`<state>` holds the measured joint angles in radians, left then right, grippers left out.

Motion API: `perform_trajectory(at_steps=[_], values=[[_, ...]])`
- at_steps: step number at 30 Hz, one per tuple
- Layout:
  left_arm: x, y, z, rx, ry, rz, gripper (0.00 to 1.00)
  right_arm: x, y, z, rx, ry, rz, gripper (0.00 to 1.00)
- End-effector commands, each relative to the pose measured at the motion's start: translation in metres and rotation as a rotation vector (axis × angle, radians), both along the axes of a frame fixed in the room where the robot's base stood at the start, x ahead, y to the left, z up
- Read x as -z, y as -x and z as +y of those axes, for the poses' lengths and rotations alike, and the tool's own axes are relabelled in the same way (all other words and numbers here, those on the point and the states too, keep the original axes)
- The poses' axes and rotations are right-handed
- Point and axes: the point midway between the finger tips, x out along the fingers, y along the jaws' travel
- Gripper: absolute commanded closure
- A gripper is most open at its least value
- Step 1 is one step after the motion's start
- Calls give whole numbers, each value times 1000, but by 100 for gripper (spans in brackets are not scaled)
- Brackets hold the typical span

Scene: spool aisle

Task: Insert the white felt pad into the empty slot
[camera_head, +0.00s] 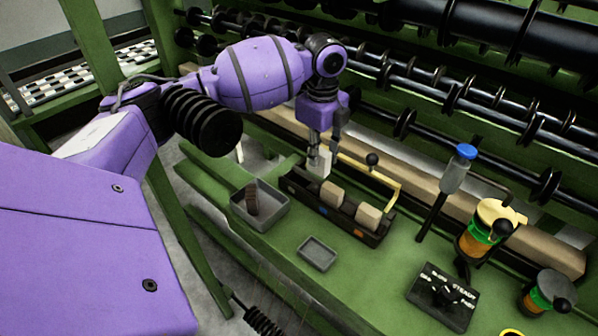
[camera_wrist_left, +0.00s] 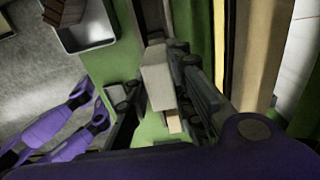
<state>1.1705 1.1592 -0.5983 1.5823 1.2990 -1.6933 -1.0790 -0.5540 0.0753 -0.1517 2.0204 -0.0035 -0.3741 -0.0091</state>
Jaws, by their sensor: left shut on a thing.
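My left gripper (camera_head: 320,152) reaches down from above and is shut on the white felt pad (camera_head: 320,164). The pad is over the left end of a long dark holder (camera_head: 292,186); I cannot tell how far it is inside the slot. In the left wrist view, the pale pad (camera_wrist_left: 157,76) shows beside the dark finger parts. Two tan pads, one in the middle (camera_head: 333,195) and one at the right (camera_head: 368,215), sit in the holder. The left slot is partly hidden by the gripper and pad. My right gripper is not in view.
A grey bin (camera_head: 272,212) with a brown piece stands left of the holder, and a small empty tray (camera_head: 317,254) stands in front. A bent yellow rod (camera_head: 385,176) runs close behind. A blue-capped bottle (camera_head: 456,170), spools and a control box (camera_head: 443,297) are at the right.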

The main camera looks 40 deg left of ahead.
Motion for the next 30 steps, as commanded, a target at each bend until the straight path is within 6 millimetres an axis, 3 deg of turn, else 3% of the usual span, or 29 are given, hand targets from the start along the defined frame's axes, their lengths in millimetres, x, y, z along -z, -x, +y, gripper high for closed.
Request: perform_trajectory(at_steps=[1, 6, 9, 17, 23, 30], values=[[6, 0, 15, -7, -2, 2, 100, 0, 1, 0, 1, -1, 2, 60], [39, 0, 38, -3, -1, 4, 100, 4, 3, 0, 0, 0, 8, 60], [49, -1, 47, -2, -1, 1, 100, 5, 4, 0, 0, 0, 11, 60], [64, -1, 59, -2, -1, 2, 100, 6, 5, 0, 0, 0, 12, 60], [93, -2, 60, -1, 0, 0, 100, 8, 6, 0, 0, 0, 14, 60], [94, -2, 60, -1, -1, -2, 100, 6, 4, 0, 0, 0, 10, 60]])
